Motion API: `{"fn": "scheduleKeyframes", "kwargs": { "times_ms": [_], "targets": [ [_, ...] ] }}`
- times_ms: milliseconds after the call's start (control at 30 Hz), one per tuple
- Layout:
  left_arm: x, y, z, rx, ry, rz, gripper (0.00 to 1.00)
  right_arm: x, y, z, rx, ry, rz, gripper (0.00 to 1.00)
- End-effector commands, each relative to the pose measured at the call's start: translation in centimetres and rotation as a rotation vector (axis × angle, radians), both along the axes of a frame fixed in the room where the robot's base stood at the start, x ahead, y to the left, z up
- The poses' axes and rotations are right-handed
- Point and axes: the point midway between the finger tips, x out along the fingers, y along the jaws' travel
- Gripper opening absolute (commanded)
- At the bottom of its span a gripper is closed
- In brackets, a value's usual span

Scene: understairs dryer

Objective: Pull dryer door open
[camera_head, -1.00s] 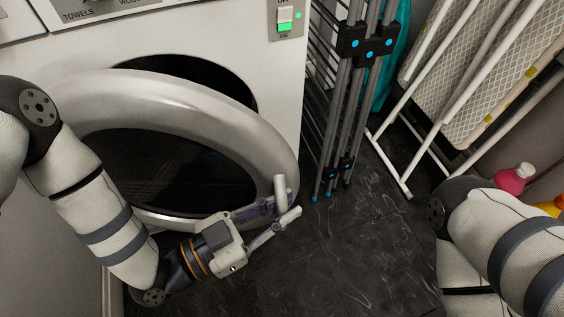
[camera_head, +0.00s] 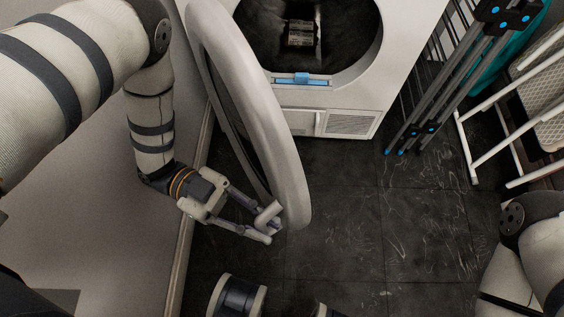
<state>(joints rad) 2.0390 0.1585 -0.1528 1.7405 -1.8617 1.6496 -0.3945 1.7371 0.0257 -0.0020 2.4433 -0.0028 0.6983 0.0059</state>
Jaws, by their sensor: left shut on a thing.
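The dryer (camera_head: 397,62) is a white front-loader at the top of the head view. Its round door (camera_head: 262,110) has a thick silver-grey rim and stands swung wide open to the left, seen nearly edge-on. The dark drum opening (camera_head: 345,45) is uncovered. My left gripper (camera_head: 268,224) is at the door's lower free edge, shut on the door's rim or handle there; the exact contact is partly hidden by its fingers. My right gripper is outside the view; only part of my right arm shows at the lower right.
A wall (camera_head: 90,215) lies close on the left, behind my left arm. Dark tiled floor (camera_head: 380,225) is clear in front of the dryer.

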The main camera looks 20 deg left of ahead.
Motion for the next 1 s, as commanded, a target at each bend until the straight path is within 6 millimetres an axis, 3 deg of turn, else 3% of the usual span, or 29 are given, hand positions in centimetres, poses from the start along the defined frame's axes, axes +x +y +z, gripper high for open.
{"fn": "scheduleKeyframes", "kwargs": {
  "times_ms": [533,567,600,867,1000],
  "targets": [
    [-0.6,0.8,-0.2,0.005,0.000,-0.021,0.00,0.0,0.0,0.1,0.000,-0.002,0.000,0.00],
    [-0.6,0.7,-0.2,0.005,0.000,-0.020,0.21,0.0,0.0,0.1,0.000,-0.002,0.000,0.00],
    [-0.6,0.7,-0.2,0.005,0.000,-0.020,0.24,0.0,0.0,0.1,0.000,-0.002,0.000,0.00],
    [-0.6,0.7,0.0,0.002,0.000,-0.019,0.24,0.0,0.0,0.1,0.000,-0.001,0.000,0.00],
    [-0.5,0.7,1.9,0.000,-0.002,-0.019,0.24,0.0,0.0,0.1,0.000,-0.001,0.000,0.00]
  ]
}}
